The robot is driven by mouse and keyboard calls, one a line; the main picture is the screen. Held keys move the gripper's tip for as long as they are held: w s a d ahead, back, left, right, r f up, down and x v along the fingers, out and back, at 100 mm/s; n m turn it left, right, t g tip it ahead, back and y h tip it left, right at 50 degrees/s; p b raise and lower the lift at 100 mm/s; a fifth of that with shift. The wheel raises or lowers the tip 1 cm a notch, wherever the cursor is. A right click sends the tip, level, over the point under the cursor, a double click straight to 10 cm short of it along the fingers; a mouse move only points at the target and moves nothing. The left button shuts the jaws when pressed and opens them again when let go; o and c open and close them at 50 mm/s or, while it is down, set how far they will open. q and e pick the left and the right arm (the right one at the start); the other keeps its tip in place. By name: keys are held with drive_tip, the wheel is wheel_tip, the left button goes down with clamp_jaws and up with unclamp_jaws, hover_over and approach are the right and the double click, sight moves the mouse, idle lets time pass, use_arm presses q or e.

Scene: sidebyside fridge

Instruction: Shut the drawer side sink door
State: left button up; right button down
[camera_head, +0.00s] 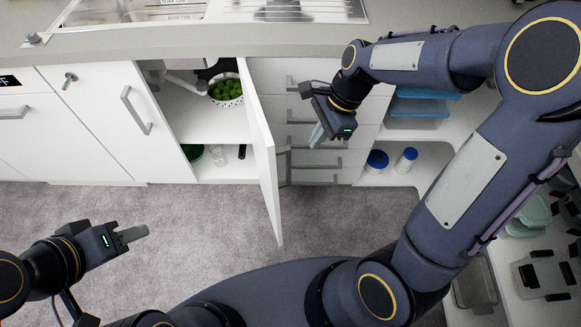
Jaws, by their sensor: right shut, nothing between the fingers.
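The drawer side sink door (262,155) is the white right-hand door of the cabinet under the sink. It stands wide open, seen nearly edge-on and jutting out over the floor. A grey handle (284,166) shows at its right side. My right gripper (317,134) is shut and empty, to the right of the door and in front of the drawer stack (333,160). A gap shows between it and the door in the picture. My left gripper (134,235) looks shut and empty, low over the carpet, left of the door and apart from it.
The other sink door (105,105), with a bar handle, appears closed. Open shelves at right hold blue-lidded containers (407,159). The carpet (205,225) before the cabinet is clear.

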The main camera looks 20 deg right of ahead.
drive_tip(key=b, duration=0.3)
hover_over(290, 167)
drive_tip(key=s+d, duration=0.2)
drive_tip(key=s, duration=0.1)
wheel_tip(290, 167, down, 10)
drive_tip(key=shift+s+a+r, duration=0.1)
drive_tip(key=shift+a+r, duration=0.1)
drive_tip(key=shift+a, duration=0.9)
drive_tip(key=shift+a+r, duration=0.15)
drive_tip(key=shift+a, duration=0.9)
drive_tip(key=shift+a+p, duration=0.1)
drive_tip(key=shift+p, duration=0.25)
